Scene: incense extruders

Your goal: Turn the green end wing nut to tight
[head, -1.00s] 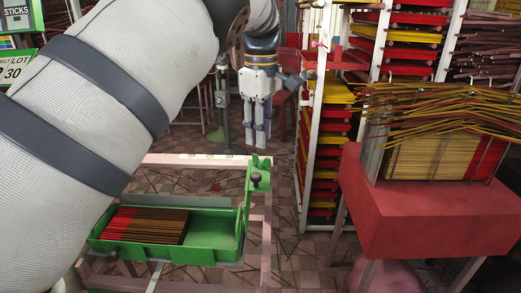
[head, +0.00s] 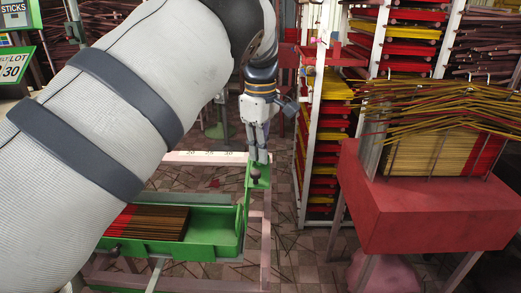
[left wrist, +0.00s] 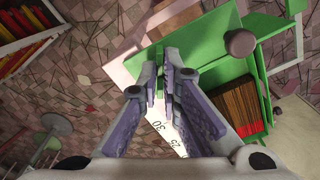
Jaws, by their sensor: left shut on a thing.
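My left gripper (head: 258,161) points down at the far right corner of the green extruder tray frame, its two fingers close together. In the left wrist view its fingertips (left wrist: 164,65) are shut with a thin green piece (left wrist: 160,82) between them, which I take to be the green end wing nut. The fingers hide most of it, so its turn angle cannot be told. A dark round knob (head: 256,175) stands on the green bracket just in front of the fingers; it also shows in the left wrist view (left wrist: 239,42). My right gripper is not in view.
The green tray (head: 228,228) holds brown, red-ended incense sticks (head: 155,223). A pale rail with scale numbers (head: 190,156) runs behind it. A red block stand (head: 430,215) with bundled sticks and a white-posted rack (head: 311,150) stand to the right.

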